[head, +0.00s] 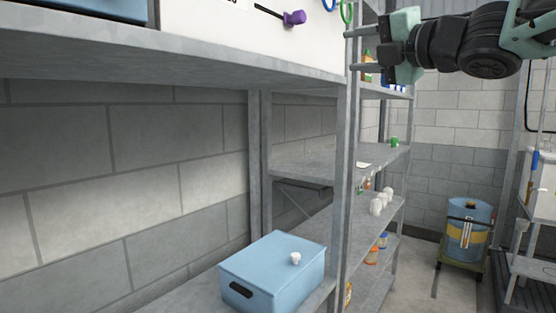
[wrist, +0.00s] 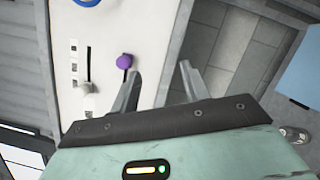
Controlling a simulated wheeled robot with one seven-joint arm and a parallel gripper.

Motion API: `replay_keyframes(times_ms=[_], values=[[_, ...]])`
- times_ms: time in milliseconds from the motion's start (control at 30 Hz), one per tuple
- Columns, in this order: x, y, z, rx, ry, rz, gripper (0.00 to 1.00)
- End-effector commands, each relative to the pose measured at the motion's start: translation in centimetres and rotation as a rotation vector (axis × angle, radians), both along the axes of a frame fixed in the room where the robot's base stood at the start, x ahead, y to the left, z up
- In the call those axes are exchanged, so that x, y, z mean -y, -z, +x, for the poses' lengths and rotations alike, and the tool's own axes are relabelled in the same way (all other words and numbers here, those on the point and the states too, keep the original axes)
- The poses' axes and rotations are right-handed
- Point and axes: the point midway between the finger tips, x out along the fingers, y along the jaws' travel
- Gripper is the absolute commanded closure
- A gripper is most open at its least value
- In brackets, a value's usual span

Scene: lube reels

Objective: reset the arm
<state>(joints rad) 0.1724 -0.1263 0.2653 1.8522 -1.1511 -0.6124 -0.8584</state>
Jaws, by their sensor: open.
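My gripper (head: 350,51) is at the upper right of the head view, pointing left toward the shelf post, with its two grey fingers apart. In the wrist view my gripper (wrist: 161,68) is open, with nothing between its fingers. A purple knob (head: 294,18) on a dark rod stands out from a white panel (head: 215,22) on the upper shelf. In the wrist view the purple knob (wrist: 124,61) lies just left of the left finger, and the white panel (wrist: 150,25) is behind it. I cannot tell whether the finger touches the knob.
The upper shelf (head: 200,68) and its metal post (head: 342,180) are close on the left. A blue box (head: 270,272) with a white knob sits on a lower shelf. Shelves with small bottles run back. A blue barrel (head: 468,228) stands on the floor at right, beside open floor.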

Motion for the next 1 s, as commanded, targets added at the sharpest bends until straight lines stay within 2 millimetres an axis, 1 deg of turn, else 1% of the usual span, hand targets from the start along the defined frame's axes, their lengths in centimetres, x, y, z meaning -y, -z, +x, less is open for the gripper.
replay_keyframes(times_ms=[33, 67, 100, 167, 200, 267, 300, 367, 400, 467, 500, 567, 600, 667, 700, 800, 900, 1000], values=[[-1.4, 4.3, 0.2, -0.171, 0.045, 0.132, 0.54], [-1.8, 6.4, 0.2, -0.266, 0.081, 0.201, 0.54], [-2.2, 9.3, 0.1, -0.386, 0.130, 0.283, 0.54], [-2.8, 13.5, -0.6, -0.552, 0.203, 0.384, 0.54], [-3.2, 16.3, -1.4, -0.658, 0.253, 0.441, 0.54], [-3.7, 20.4, -2.9, -0.809, 0.331, 0.512, 0.54], [-3.9, 23.0, -4.1, -0.906, 0.388, 0.553, 0.54], [-4.2, 26.8, -6.3, -1.043, 0.476, 0.603, 0.54], [-4.3, 29.2, -7.9, -1.130, 0.537, 0.630, 0.54], [-4.4, 32.6, -10.6, -1.254, 0.635, 0.661, 0.54], [-4.4, 34.8, -12.6, -1.333, 0.705, 0.678, 0.54], [-4.3, 37.7, -15.8, -1.444, 0.814, 0.693, 0.54], [-4.1, 39.5, -18.0, -1.511, 0.891, 0.699, 0.54], [-3.7, 41.8, -21.2, -1.600, 1.005, 0.703, 0.54], [-3.4, 43.0, -23.3, -1.651, 1.079, 0.701, 0.54], [-2.7, 45.2, -27.7, -1.744, 1.239, 0.689, 0.54], [-2.1, 46.3, -30.6, -1.796, 1.352, 0.677, 0.54], [-1.8, 46.8, -32.0, -1.820, 1.409, 0.670, 0.54]])
